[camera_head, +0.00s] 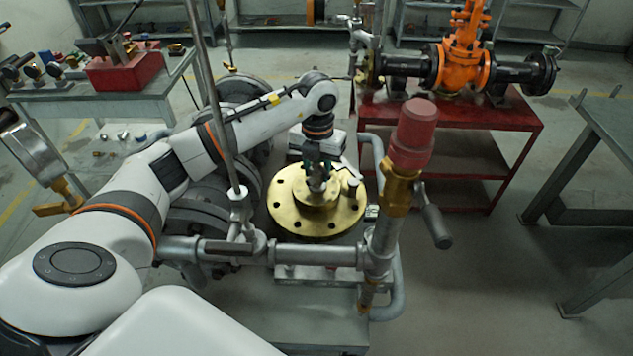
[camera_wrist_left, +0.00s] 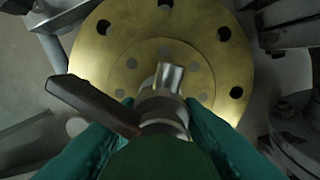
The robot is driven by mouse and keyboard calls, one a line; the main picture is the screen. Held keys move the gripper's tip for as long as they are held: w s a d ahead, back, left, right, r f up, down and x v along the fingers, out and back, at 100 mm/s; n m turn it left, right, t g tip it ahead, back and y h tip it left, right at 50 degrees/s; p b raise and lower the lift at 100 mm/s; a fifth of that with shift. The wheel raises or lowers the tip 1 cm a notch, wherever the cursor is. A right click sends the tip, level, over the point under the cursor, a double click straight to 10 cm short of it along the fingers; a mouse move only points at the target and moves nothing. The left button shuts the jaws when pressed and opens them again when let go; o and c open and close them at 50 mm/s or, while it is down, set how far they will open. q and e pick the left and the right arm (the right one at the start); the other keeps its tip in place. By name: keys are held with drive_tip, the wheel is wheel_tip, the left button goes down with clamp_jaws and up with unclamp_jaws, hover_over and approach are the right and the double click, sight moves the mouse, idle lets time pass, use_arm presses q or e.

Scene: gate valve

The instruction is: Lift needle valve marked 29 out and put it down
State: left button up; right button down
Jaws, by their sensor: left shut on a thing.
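My left gripper (camera_head: 318,178) reaches down over a round brass flange (camera_head: 347,209) with bolt holes. In the left wrist view its green fingers (camera_wrist_left: 163,125) are shut on a metal valve (camera_wrist_left: 168,78), taken as the needle valve, with a dark lever handle (camera_wrist_left: 88,103) pointing to the upper left. The flange also shows in the left wrist view (camera_wrist_left: 200,25), behind the valve. I cannot tell whether the valve touches the flange. No number 29 is readable. My right gripper is not in view.
A grey pipe (camera_head: 315,254) crosses in front of the flange and joins a brass valve with a red cap (camera_head: 414,135) at the right. A thin upright rod (camera_head: 214,100) stands left of the flange. Behind is a red table (camera_head: 500,130) with an orange gate valve (camera_head: 462,62).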

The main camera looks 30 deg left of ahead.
use_arm(q)
clamp_jaws()
drive_tip(key=shift+r, duration=0.25)
wheel_tip(320, 180, up, 9)
drive_tip(key=shift+r+b, duration=0.15)
drive_tip(key=shift+b, duration=0.5)
drive_tip(key=shift+r, duration=0.55)
drive_tip(key=shift+r+p, duration=1.85)
drive_tip(key=shift+r, duration=0.05)
